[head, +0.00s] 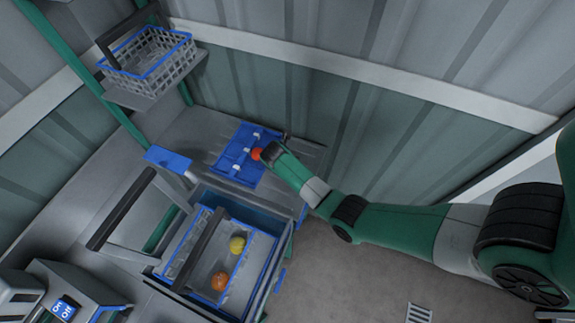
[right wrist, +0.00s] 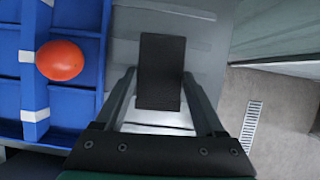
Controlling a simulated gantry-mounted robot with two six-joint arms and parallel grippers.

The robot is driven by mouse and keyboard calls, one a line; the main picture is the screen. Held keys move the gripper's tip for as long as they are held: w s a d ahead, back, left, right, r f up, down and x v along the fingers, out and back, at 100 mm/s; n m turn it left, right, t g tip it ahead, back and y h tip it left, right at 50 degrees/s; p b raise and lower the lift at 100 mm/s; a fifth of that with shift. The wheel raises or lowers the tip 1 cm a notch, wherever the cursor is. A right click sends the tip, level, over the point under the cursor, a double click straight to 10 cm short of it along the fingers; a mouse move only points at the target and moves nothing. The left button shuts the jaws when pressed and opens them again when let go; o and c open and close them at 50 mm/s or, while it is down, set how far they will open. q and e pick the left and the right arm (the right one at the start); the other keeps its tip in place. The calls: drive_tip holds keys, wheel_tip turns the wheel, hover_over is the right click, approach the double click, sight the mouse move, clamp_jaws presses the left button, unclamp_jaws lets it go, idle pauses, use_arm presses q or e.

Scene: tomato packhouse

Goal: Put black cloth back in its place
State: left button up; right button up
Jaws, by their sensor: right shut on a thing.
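The black cloth (right wrist: 161,72) shows in the right wrist view as a flat dark rectangle between the two fingers of my right gripper (right wrist: 160,75). The gripper is shut on it, over a grey surface (right wrist: 210,40). In the head view my right gripper (head: 270,149) is at the right edge of the blue compartment tray, and I cannot make out the cloth there. My left gripper is in neither view.
The blue tray (head: 228,168) holds a red tomato (right wrist: 61,60) close to my right gripper. A blue-rimmed crate (head: 262,262) holds a yellow tomato (head: 237,244) and an orange tomato (head: 220,281). A grey basket (head: 160,80) stands on a shelf at upper left.

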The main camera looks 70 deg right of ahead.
drive_tip(key=shift+f, duration=0.5)
idle(0.3)
drive_tip(key=o, duration=1.2)
drive_tip(key=shift+c, duration=1.3)
drive_tip(key=shift+r, duration=0.1)
wheel_tip(320, 180, up, 7)
drive_tip(key=p, duration=0.7)
drive_tip(key=shift+p, duration=0.4)
